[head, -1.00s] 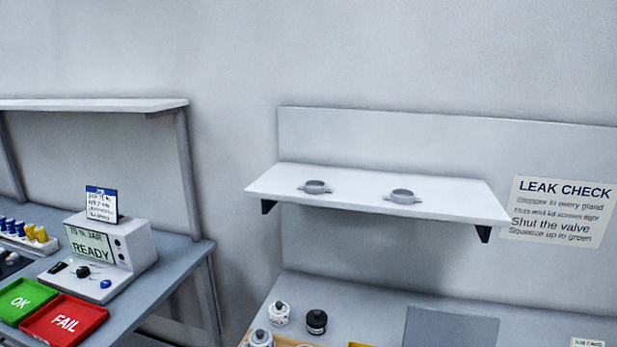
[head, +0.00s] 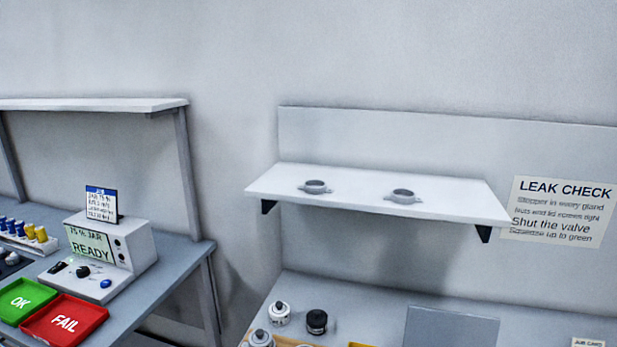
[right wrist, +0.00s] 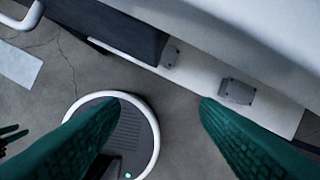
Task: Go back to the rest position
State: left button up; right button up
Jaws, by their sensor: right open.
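My right gripper (right wrist: 162,100) shows in the right wrist view as two green fingers. They are wide apart with nothing between them, above a grey floor. Neither gripper is in the head view, and my left gripper is in no view.
A white shelf (head: 440,206) holds two grey ringed parts. Below it a bench (head: 365,308) carries a white jar (head: 279,314) and a black jar (head: 316,321). At left, a tester box (head: 135,250) reads READY near a green OK tray (head: 44,292) and red FAIL tray (head: 96,312).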

jog(key=s+f+g, duration=0.1)
jog(key=s+f, duration=0.2)
jog(key=f, duration=0.6)
jog(key=s+f, duration=0.3)
jog(key=f, duration=0.6)
jog(key=s+d+f, duration=0.3)
jog(key=s+f, duration=0.7)
jog(key=s, duration=0.3)
jog(key=shift+s+d+g, duration=0.15)
jog(key=shift+s+g, duration=0.05)
jog(key=shift+g, duration=0.2)
